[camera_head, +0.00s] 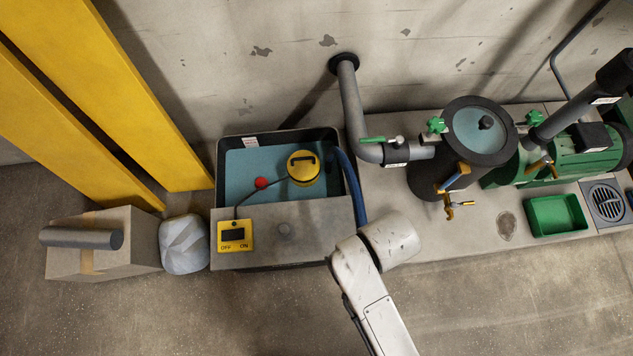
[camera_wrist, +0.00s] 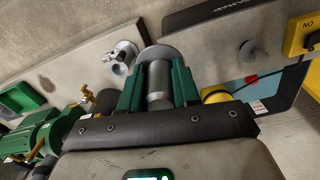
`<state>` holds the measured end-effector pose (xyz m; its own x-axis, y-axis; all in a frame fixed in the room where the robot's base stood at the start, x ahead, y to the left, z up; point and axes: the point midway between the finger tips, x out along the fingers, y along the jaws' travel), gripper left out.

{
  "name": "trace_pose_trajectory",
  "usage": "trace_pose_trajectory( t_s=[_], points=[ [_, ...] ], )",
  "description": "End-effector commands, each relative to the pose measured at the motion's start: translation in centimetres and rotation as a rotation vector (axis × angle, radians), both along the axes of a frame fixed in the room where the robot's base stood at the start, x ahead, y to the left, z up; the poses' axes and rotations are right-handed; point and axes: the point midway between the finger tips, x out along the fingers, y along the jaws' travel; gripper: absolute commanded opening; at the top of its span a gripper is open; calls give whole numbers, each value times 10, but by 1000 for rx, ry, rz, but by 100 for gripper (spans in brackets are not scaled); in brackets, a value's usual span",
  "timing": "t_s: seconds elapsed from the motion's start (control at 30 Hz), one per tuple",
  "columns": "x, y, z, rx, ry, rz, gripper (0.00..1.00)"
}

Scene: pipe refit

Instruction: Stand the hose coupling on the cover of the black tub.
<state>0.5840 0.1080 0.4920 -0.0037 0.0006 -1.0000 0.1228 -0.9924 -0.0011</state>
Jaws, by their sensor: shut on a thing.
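In the wrist view my gripper (camera_wrist: 157,62) has its green fingers shut on the grey, cylindrical hose coupling (camera_wrist: 158,82), whose round dark end points away from the palm. In the head view the gripper and coupling are hidden by my white arm. The black tub (camera_head: 219,172) stands by the wall, with blue water in its open far part. Its grey cover (camera_head: 325,222) spans the near part and carries a small knob (camera_head: 285,231). In the wrist view the cover (camera_wrist: 212,48) lies beyond and right of the coupling. I cannot tell the height between them.
A yellow switch box (camera_head: 235,235) sits on the cover's left, cabled to a yellow pump (camera_head: 303,167). A blue hose (camera_head: 351,185) runs along the tub's right side. Right are a grey pipe (camera_head: 354,110), a dark filter vessel (camera_head: 440,183) and a green tray (camera_head: 556,214). A box (camera_head: 125,250) stands left.

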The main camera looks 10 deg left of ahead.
Motion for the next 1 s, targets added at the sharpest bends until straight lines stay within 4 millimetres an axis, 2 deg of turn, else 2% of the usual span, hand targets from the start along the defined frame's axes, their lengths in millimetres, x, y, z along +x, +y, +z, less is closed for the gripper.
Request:
trace_pose_trajectory(
  t_s=[0.03,0.1,0.23,0.37,0.67,0.8,1.0],
  points=[
    [-13,3,-2,-1,1,4,0],
    [-25,7,-5,0,-1,3,0],
    [-29,14,-11,1,-5,2,0],
    [-10,27,-24,2,-7,1,0],
    [47,64,-54,2,-7,2,0],
    [63,73,-82,0,-4,1,0],
    [78,82,-100,0,-4,1,0]
  ],
)
